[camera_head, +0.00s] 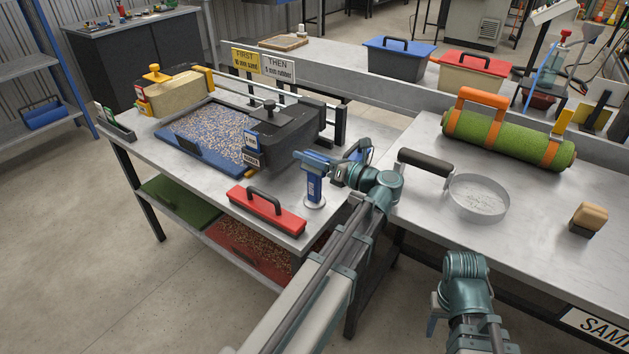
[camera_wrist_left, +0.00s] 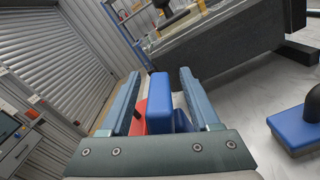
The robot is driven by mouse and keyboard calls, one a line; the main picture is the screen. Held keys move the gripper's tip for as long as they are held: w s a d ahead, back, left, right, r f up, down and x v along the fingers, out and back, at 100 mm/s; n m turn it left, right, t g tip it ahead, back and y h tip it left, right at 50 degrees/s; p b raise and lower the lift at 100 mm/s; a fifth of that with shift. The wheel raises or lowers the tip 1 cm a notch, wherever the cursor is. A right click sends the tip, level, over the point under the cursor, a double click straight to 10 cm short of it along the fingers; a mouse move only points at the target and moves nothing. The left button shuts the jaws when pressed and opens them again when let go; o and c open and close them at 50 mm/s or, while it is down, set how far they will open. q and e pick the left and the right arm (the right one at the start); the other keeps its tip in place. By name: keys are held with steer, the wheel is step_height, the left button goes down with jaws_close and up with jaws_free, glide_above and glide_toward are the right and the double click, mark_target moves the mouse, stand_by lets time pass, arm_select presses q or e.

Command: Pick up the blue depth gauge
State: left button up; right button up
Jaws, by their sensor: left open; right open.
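The blue depth gauge (camera_head: 314,187) stands upright on its round pale base near the right end of the left table. My left gripper (camera_head: 304,158) is at the top of the gauge, coming from the right. In the left wrist view, the open fingers (camera_wrist_left: 159,76) stand on either side of a blue block (camera_wrist_left: 159,104), which looks like the gauge's top. A gap shows on each side of it, so it is not clamped. My right gripper (camera_head: 435,308) hangs low in front of the right table, away from the gauge, and is partly hidden by its own wrist.
A red handled float (camera_head: 268,212) lies left of the gauge. A dark hopper box (camera_head: 285,137) stands behind it, beside a blue tray (camera_head: 214,165) of granules. The right table holds a sieve pan (camera_head: 478,200), a turf roll (camera_head: 510,140) and a tan-topped block (camera_head: 589,218).

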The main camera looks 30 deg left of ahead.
arm_select(q)
steer(key=shift+a, duration=0.7)
steer(key=shift+c, duration=0.3)
jaws_close()
stand_by(0.6)
